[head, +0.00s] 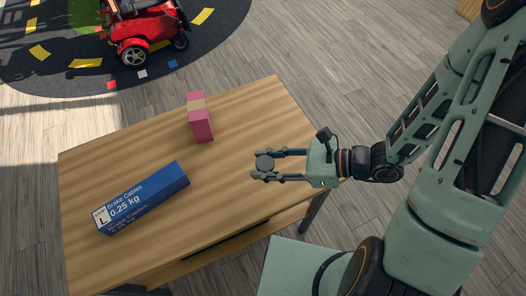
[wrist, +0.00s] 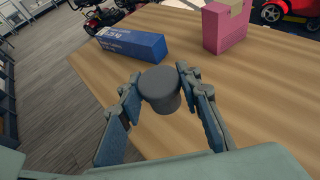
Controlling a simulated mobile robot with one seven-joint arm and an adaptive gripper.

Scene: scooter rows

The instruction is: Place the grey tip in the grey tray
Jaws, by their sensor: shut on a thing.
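The grey tip (head: 264,162) is a short dark grey cylinder with a wider round top. In the wrist view the tip (wrist: 160,88) stands upright between my two fingertips. My gripper (head: 265,167) is shut on it; it also shows in the wrist view (wrist: 158,90). The gripper is over the right part of the wooden table (head: 225,215). I cannot tell how far the tip is above the table top. No grey tray shows in either view.
A blue brake cables box (head: 143,198) lies on the table's left side. A pink box (head: 200,117) with a tan band is near the back edge. A red scooter (head: 145,35) stands on a dark round mat (head: 215,50) beyond. Bare table lies between the boxes and my gripper.

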